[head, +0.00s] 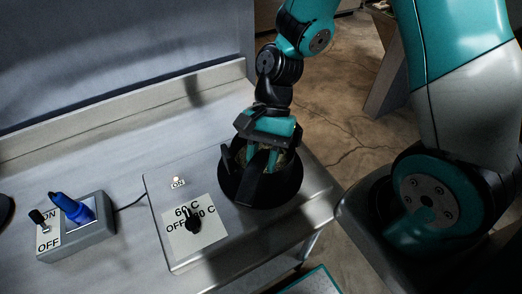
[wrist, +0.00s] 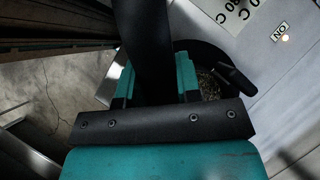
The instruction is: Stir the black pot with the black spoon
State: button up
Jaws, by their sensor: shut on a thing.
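The black pot (head: 288,190) sits at the right end of the metal counter unit and holds a brownish, grainy content. Its dark wall and content also show in the wrist view (wrist: 207,82). My gripper (head: 264,157) is over the pot, with its teal fingers low at the opening. It is shut on the black spoon (head: 258,190), whose broad dark length also runs up between the fingers in the wrist view (wrist: 146,40). The spoon's far end is hard to tell from the dark pot, and I cannot tell how deep it sits in the content.
Left of the pot is a black knob (head: 193,222) on a plate marked 60 C and OFF. A lit lamp (head: 176,180) marked ON is behind it. A grey switch box (head: 82,236) with a blue lever (head: 70,207) stands farther left. The counter's right edge is close to the pot.

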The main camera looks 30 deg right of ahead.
jog(key=shift+w+a+p, duration=1.05)
jog(key=shift+w+a, duration=1)
jog(key=shift+w, duration=0.1)
jog(key=shift+d, duration=0.1)
jog(key=shift+s+d, duration=0.95)
jog(key=shift+s, duration=0.1)
jog(key=shift+r+g+y+p, duration=0.35)
jog(key=shift+g+y+p, duration=0.25)
jog(key=shift+y+p, duration=0.15)
grip_shut()
jog(key=shift+r+g+y+p, duration=0.2)
jog(key=shift+g+y+p, duration=0.55)
jog(key=shift+g+y, duration=0.1)
jog(key=shift+r, duration=0.1)
